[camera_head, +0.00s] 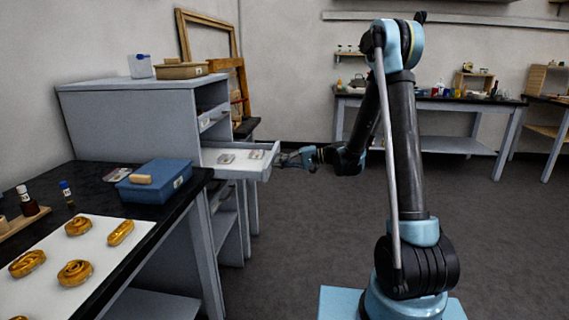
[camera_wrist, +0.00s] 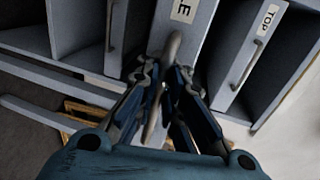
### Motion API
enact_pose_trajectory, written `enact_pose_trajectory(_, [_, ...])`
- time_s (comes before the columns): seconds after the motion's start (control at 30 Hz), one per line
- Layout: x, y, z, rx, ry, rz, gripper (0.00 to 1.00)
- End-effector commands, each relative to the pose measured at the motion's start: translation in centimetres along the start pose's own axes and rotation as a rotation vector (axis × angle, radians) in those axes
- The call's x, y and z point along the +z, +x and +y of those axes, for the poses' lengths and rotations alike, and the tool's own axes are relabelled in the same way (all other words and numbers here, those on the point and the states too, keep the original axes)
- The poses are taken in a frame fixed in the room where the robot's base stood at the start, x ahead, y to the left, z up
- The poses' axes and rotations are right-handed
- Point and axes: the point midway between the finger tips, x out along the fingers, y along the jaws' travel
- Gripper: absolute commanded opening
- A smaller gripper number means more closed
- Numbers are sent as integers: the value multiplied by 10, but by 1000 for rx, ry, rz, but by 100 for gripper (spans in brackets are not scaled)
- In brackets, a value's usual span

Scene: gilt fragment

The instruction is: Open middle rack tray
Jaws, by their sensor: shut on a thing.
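The grey rack (camera_head: 130,118) stands at the left in the head view. Its middle tray (camera_head: 240,160) is pulled out towards the right, with small flat packets (camera_head: 228,158) lying in it. My gripper (camera_head: 283,159) is at the tray's front. In the wrist view, my gripper (camera_wrist: 165,85) is shut on the curved handle (camera_wrist: 172,48) of the middle tray, below a label of which "LE" shows. The top tray's handle (camera_wrist: 246,62), under a "TOP" label, is to its right. Another handle (camera_wrist: 110,28) is to its left.
A black worktable (camera_head: 90,178) in the foreground holds a blue box (camera_head: 155,182) and several gilt ornaments on a white sheet (camera_head: 110,230). A clear container and a tan box (camera_head: 181,71) stand on the rack. Open floor (camera_head: 310,225) lies right of the rack. Benches stand along the back wall.

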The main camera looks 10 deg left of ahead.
Motion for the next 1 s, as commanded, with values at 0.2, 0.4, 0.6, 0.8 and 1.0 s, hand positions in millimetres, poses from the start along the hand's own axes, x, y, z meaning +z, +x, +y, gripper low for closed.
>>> enact_pose_trajectory(0.2, [4,2,0,2,-3,-11,0])
enact_pose_trajectory(0.4, [4,2,0,2,-3,-10,0])
enact_pose_trajectory(0.6, [4,4,0,2,-3,-11,17])
enact_pose_trajectory(0.8, [4,4,-1,1,-3,-11,17])
enact_pose_trajectory(1.0, [3,-7,0,1,-2,-8,17])
